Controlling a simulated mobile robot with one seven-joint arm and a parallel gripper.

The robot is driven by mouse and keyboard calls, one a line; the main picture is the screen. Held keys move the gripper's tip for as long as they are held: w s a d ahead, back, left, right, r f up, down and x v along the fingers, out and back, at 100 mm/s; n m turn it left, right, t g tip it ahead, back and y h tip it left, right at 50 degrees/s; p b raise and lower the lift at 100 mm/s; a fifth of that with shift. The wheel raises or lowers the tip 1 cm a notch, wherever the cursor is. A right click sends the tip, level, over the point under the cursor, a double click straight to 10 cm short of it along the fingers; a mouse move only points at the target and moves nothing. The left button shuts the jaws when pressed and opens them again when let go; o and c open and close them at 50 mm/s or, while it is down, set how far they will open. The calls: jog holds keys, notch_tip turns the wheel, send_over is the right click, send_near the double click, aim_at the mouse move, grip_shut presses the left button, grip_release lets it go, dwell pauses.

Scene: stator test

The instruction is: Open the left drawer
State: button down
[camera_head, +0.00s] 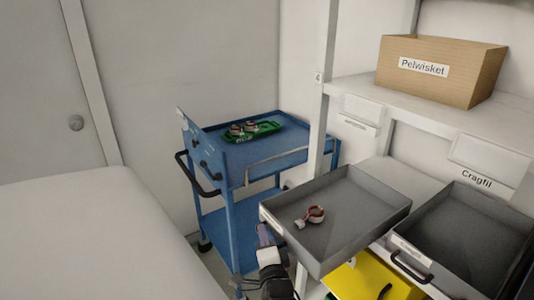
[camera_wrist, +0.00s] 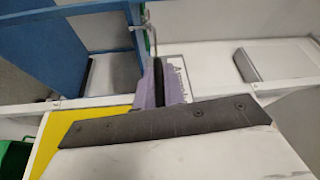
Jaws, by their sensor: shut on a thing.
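The left drawer (camera_head: 365,222) is a grey, open-topped tray on the shelf unit. It stands pulled out, and its inside shows. A small red and white ring-shaped part (camera_head: 311,216) lies in it. My gripper (camera_head: 264,236) is at the drawer's front left side, its purple fingers partly seen. In the wrist view, the purple fingers of my gripper (camera_wrist: 158,88) are shut on a thin dark bar (camera_wrist: 158,72), which looks like the drawer's handle. The handle is hidden in the head view.
A second grey drawer (camera_head: 461,232) with a black handle stands at right, labelled Cragfil above. A yellow bin (camera_head: 368,279) sits below. A cardboard box (camera_head: 440,70) is on the upper shelf. A blue cart (camera_head: 238,166) with a green tray (camera_head: 262,130) stands behind left.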

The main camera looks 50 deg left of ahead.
jog(key=c, duration=1.5)
grip_release()
jog(key=shift+d, duration=0.1)
